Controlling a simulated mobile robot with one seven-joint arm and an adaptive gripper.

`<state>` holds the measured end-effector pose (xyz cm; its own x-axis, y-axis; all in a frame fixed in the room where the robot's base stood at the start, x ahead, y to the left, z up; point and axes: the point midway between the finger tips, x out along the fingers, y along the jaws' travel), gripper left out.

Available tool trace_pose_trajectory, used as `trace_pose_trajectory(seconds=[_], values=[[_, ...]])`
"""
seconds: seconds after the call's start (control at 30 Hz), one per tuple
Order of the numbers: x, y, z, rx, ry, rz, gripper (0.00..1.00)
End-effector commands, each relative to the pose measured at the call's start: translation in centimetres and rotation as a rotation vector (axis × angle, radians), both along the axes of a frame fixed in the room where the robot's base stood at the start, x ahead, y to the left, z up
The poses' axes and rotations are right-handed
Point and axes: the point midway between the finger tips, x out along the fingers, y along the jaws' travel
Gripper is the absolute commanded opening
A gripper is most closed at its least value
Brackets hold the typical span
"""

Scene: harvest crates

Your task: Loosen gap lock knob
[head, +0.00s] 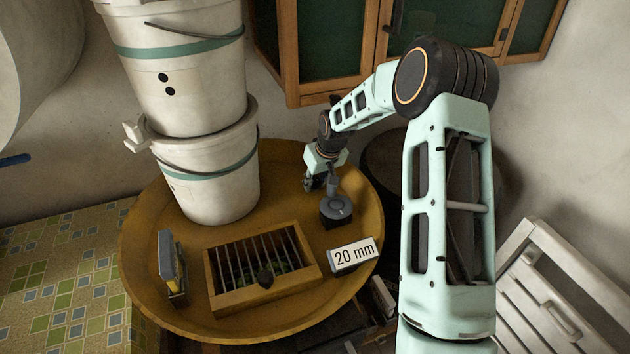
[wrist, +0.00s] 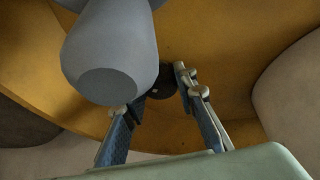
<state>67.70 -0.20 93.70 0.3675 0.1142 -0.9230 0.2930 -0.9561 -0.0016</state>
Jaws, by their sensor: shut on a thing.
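The grey handle (wrist: 108,60) looms close to the left finger. I cannot tell what the dark piece belongs to.
The ochre tray (head: 150,290) also carries stacked white buckets (head: 212,185) at the back left. A "20 mm" sign (head: 353,254) stands at the right, a grey and yellow upright piece (head: 170,268) at the left. A wooden cabinet (head: 350,50) is behind.

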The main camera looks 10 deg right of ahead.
Motion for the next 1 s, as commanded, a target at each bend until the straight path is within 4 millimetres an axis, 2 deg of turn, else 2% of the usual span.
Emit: trace_pose_trajectory(seconds=[0.4,0.97,1.0], values=[[-0.01,-0.10,-0.10,0.000,0.002,0.199,0.02],[-0.10,-0.16,-0.21,-0.002,0.005,0.230,0.02],[-0.10,-0.16,-0.22,-0.002,0.005,0.230,0.28]])
